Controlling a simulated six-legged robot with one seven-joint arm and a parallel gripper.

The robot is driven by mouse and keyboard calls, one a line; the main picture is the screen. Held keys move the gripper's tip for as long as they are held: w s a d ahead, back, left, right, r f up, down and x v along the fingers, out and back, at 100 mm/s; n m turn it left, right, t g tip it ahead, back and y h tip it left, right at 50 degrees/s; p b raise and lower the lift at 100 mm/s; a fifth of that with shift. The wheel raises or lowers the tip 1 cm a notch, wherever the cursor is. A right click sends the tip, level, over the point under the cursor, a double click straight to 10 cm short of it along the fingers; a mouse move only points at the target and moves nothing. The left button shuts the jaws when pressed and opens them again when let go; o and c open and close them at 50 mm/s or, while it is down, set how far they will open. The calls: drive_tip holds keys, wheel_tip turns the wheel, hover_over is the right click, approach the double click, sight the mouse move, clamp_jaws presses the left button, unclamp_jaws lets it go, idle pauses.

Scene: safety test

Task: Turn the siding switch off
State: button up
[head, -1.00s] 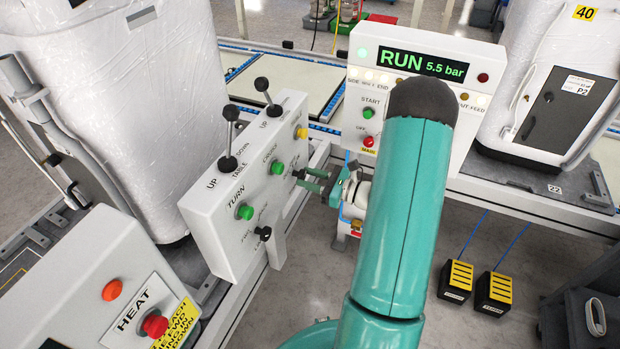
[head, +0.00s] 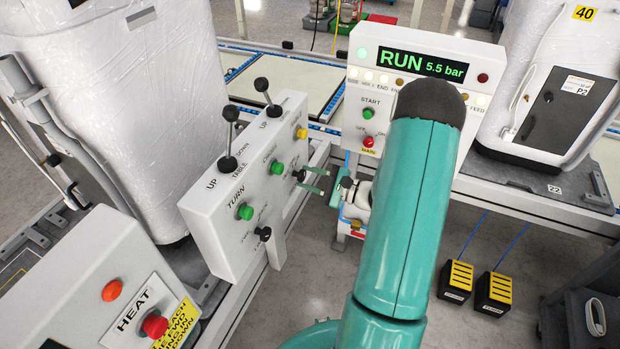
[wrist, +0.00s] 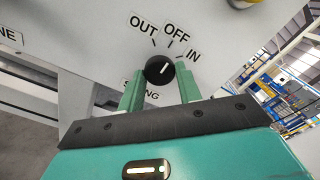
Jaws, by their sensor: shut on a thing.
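The siding switch is a black round knob (wrist: 160,70) with a white pointer line on the pale panel. OUT, OFF and IN are printed above it, and its lower label is partly covered by my gripper. The pointer leans up and right, on the OFF–IN side; I cannot tell the exact mark. My gripper (wrist: 160,82) is shut on the knob, with a green finger on either side. In the head view, my gripper (head: 310,180) reaches left to the dark knob (head: 298,175) on the right end of the white control box (head: 215,240).
The control box also carries two black levers (head: 228,163) (head: 273,110), green buttons (head: 245,212) and a lower black knob (head: 264,233). A RUN display panel (head: 425,64) stands behind my arm. A HEAT box (head: 130,290) is at the lower left.

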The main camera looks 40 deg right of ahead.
idle(0.3)
drive_tip(key=shift+n, duration=0.3)
drive_tip(key=o, duration=0.9)
drive_tip(key=shift+o, duration=0.2)
drive_tip(key=v, duration=1.4)
